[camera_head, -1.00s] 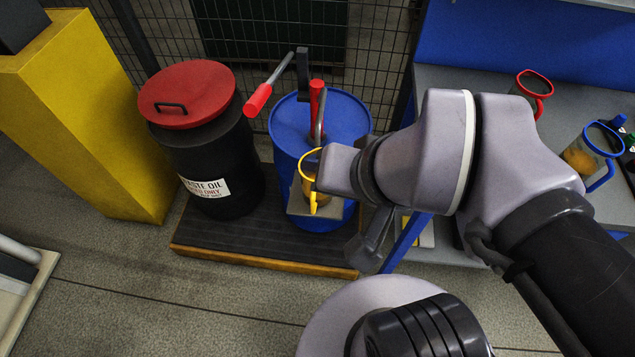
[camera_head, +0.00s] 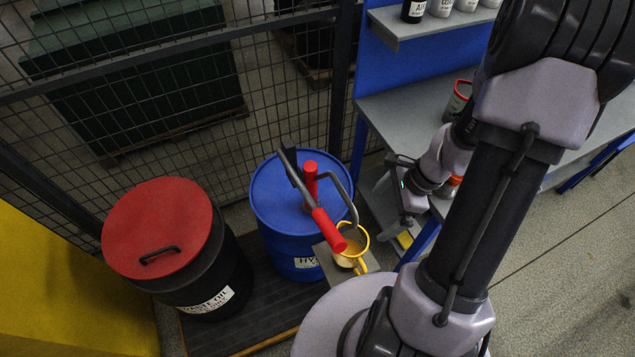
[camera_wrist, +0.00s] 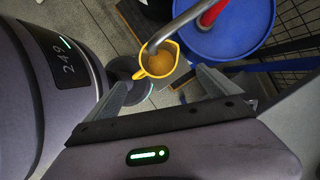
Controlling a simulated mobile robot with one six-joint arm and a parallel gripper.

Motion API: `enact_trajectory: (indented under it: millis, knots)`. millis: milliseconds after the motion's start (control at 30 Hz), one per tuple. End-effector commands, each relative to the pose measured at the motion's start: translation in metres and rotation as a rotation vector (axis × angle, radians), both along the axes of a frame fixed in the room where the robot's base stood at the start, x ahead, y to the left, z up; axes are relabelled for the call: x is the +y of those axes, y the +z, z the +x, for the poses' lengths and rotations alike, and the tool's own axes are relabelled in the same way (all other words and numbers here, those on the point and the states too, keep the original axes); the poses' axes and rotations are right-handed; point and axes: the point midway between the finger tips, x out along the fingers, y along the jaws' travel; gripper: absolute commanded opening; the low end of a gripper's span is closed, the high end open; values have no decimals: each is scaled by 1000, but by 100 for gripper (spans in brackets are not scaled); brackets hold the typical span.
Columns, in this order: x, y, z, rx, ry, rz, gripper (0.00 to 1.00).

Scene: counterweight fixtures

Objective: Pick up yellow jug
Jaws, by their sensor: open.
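The yellow jug (camera_head: 352,257) has a yellow rim and handle and holds amber liquid. It sits on a small grey shelf (camera_head: 334,272) at the front of the blue drum (camera_head: 270,240). In the wrist view, the jug (camera_wrist: 158,63) shows from above, with the drum's grey spout pipe (camera_wrist: 172,27) reaching over its rim. My gripper (camera_head: 386,203) is open and empty, to the right of the jug in the head view. In the wrist view, the jug lies beyond and between the fingers of my gripper (camera_wrist: 162,80), apart from them.
A red-gripped crank (camera_head: 328,230) hangs in front of the jug in the head view. A black drum with a red lid (camera_head: 160,228) stands left. Wire fencing stands behind.

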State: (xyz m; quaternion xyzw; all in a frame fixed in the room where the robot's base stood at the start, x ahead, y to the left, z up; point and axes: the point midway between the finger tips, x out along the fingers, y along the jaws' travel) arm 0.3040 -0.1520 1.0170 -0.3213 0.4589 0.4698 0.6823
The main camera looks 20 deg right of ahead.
Motion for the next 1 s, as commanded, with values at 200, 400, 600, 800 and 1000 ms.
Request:
enact_trajectory:
  millis: [200, 400, 600, 800, 1000]
  knots:
    - [18, -60, 4, 12, -12, 10, 100]
    - [37, -108, 12, 10, -9, 7, 100]
    - [47, -130, 15, 8, -9, 7, 100]
    - [61, -164, 20, 8, -8, 7, 100]
    - [63, -164, 21, 7, -8, 6, 100]
